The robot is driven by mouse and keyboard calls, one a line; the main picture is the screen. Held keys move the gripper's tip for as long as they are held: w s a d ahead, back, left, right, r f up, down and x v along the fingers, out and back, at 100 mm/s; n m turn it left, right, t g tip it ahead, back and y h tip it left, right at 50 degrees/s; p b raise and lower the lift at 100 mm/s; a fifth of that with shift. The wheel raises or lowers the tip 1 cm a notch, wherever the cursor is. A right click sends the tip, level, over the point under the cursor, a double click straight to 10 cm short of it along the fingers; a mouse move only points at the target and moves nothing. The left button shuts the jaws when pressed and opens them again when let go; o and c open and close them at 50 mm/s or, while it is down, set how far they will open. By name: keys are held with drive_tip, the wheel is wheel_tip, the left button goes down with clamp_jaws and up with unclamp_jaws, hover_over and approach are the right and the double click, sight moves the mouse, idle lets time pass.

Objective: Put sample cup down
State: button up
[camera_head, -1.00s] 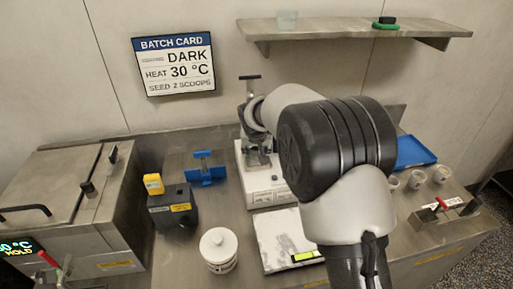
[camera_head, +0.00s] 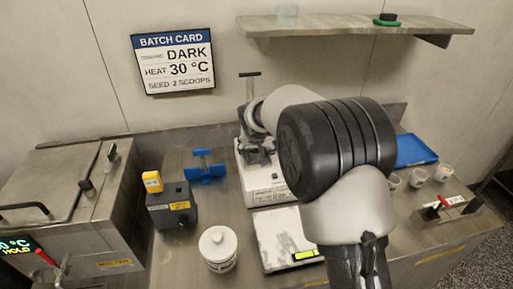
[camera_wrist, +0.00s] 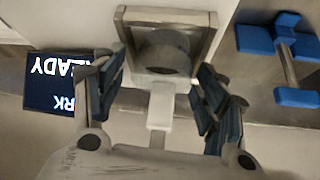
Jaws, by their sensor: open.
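In the wrist view a grey round cup-like piece (camera_wrist: 166,48) with a pale stem (camera_wrist: 160,108) sits at a square metal frame (camera_wrist: 203,42); it looks like the sample cup, but I cannot be sure. My gripper (camera_wrist: 160,78) is open, one finger on each side of the stem, with visible gaps. In the head view my arm hides part of the white instrument (camera_head: 266,190) and its metal top; my gripper beside that top shows only in part. Whether the cup rests fully in the frame cannot be told.
A blue stand (camera_head: 208,172), a dark box with a yellow top (camera_head: 172,207) and a white lidded jar (camera_head: 218,250) stand left of the instrument. A scale (camera_head: 279,236) lies in front. Small cups (camera_head: 418,177) and a blue tray (camera_head: 414,151) are at right. A shelf (camera_head: 345,24) hangs above.

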drive_tip(key=shift+r+p, duration=0.45)
drive_tip(key=shift+r, duration=0.1)
drive_tip(key=a+p+v, duration=0.1)
drive_tip(key=p+v, duration=0.2)
drive_tip(key=v, duration=0.9)
drive_tip(key=s+d+r, duration=0.7)
drive_tip(key=s+d, duration=0.2)
drive_tip(key=d, duration=0.1)
drive_tip(key=s+d+f, duration=0.1)
drive_tip(key=s+d, duration=0.2)
drive_tip(key=s, duration=0.6)
drive_tip(key=s+d+f+g, duration=0.1)
drive_tip(key=s+d, duration=0.2)
drive_tip(key=s, duration=0.7)
drive_tip(key=s+d+g, duration=0.1)
drive_tip(key=s+d, duration=0.3)
drive_tip(key=s, duration=0.5)
drive_tip(key=shift+s+f+m+h, duration=0.3)
drive_tip(key=shift+s+f+m, duration=0.05)
drive_tip(key=shift+f+m, duration=0.05)
drive_tip(key=shift+c, duration=0.2)
